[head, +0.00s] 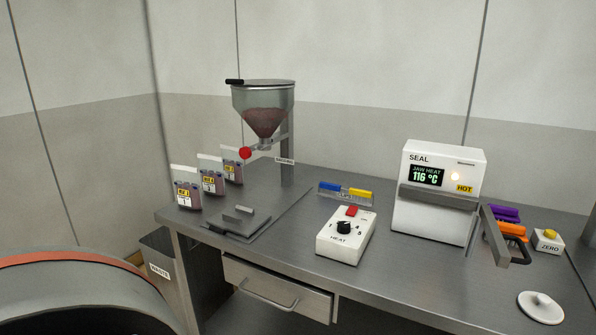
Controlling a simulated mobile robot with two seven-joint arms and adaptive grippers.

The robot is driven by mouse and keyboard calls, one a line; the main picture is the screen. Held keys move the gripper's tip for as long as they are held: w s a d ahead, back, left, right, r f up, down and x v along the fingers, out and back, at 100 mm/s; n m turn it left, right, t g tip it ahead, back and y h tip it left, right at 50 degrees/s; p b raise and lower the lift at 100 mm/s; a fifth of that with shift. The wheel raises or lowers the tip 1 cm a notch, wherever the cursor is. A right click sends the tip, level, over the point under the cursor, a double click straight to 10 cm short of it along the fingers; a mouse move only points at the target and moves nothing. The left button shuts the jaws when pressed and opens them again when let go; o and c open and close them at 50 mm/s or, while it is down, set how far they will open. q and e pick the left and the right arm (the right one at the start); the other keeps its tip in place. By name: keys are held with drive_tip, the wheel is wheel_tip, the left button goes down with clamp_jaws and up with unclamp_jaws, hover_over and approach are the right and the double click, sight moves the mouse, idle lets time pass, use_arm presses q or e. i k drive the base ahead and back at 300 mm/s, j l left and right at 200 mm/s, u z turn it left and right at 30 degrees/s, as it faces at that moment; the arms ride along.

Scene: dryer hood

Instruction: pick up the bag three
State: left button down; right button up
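Three small clear bags with dark contents and yellow-and-white labels stand upright in a row at the left end of the bench. The nearest bag (186,188) has a label that seems to read 1. The middle bag (211,175) is behind it to the right. The farthest bag (233,164), likely bag three by its place in the row, has a number too small to read. It is just left of the hopper's red knob. Neither of my grippers is in view.
A hopper (264,102) on a post stands behind a flat plate. A heat control box (346,235), a sealer (435,192) marked HOT at 116 °C, and a white lid (541,307) are right. A waste bin (159,270) and large round rim (75,258) are lower left.

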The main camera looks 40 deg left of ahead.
sight(211, 169)
drive_tip(key=u, duration=2)
drive_tip(key=i+j+z, duration=0.1)
drive_tip(key=j, duration=0.3)
drive_tip(key=i+j+z, duration=0.1)
drive_tip(key=i+j, duration=0.15)
drive_tip(key=j, duration=0.2)
drive_tip(key=i+j+z, duration=0.1)
drive_tip(key=j, duration=0.3)
drive_tip(key=i+j, duration=0.2)
drive_tip(key=j, duration=0.25)
drive_tip(key=i+j+z, duration=0.15)
drive_tip(key=j, duration=0.3)
drive_tip(key=i+j+z, duration=0.1)
drive_tip(key=j, duration=0.35)
